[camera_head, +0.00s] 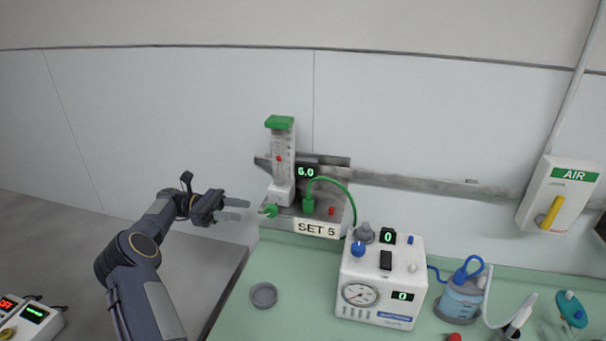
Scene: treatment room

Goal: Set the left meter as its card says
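The left meter (283,165) is a clear upright tube with a green cap and a red ball, mounted on a wall rail. Its small dark display (306,172) reads 6.0. A card (317,228) below it reads SET 5. A green knob (270,210) sticks out at the meter's lower left. My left gripper (242,209) is open and empty, with its fingers pointing right, just left of the green knob and seemingly apart from it. My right gripper is not in view.
A white box with a gauge (361,294) and two displays reading 0 stands on the green counter (240,318). A grey round dish (264,295) lies left of it. A blue-lidded jar (461,300) stands to its right. An AIR panel (562,175) with a yellow lever hangs on the right wall.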

